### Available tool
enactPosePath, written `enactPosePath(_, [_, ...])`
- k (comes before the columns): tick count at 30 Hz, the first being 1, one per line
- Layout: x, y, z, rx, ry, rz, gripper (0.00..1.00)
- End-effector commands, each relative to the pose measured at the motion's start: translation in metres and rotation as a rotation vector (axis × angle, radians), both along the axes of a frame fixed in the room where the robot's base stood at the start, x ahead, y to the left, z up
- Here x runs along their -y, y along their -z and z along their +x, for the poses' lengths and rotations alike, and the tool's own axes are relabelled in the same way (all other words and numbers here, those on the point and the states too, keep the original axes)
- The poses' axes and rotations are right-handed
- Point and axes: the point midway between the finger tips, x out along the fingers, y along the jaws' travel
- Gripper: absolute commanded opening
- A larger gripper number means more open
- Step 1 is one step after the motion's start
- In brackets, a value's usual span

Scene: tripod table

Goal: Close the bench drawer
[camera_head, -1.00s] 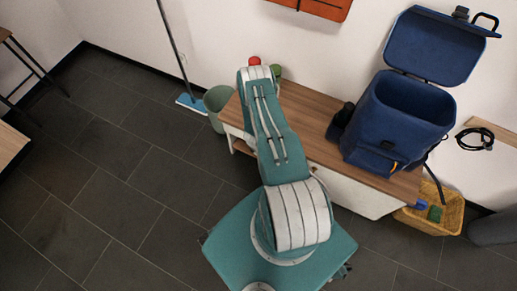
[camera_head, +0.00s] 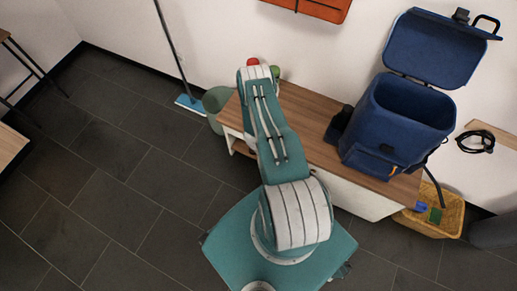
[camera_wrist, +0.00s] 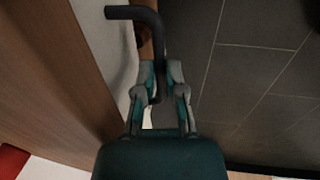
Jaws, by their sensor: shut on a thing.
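The bench (camera_head: 310,125) has a wooden top and white front in the head view. Its top also fills the left of the wrist view (camera_wrist: 50,85). The drawer handle (camera_wrist: 150,22) is a dark bent bar in the wrist view. My gripper (camera_wrist: 160,72) is shut on its long part, beside the bench edge. A narrow wooden strip (camera_wrist: 145,46), perhaps the drawer front, shows behind the handle. I cannot tell how far the drawer is open. In the head view my arm hides the gripper and handle.
A blue open-lidded backpack (camera_head: 398,120) stands on the bench top. A green bin (camera_head: 217,103) and a blue mop head (camera_head: 190,104) are by the bench's left end. A yellow basket (camera_head: 438,212) is at its right end. Dark floor (camera_head: 120,180) at left is clear.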

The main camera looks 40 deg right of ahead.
Motion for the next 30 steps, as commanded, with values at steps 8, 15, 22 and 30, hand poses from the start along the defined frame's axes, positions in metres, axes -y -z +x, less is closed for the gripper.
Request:
enactPosePath(8, [0.008, -0.003, 0.005, 0.013, 0.006, -0.018, 0.48])
enactPosePath(15, [0.008, -0.003, 0.005, 0.014, 0.006, -0.018, 0.48])
enactPosePath(22, [0.008, -0.004, 0.005, 0.015, 0.007, -0.019, 0.48])
enactPosePath(30, [0.004, -0.031, 0.004, 0.016, 0.005, -0.019, 0.48])
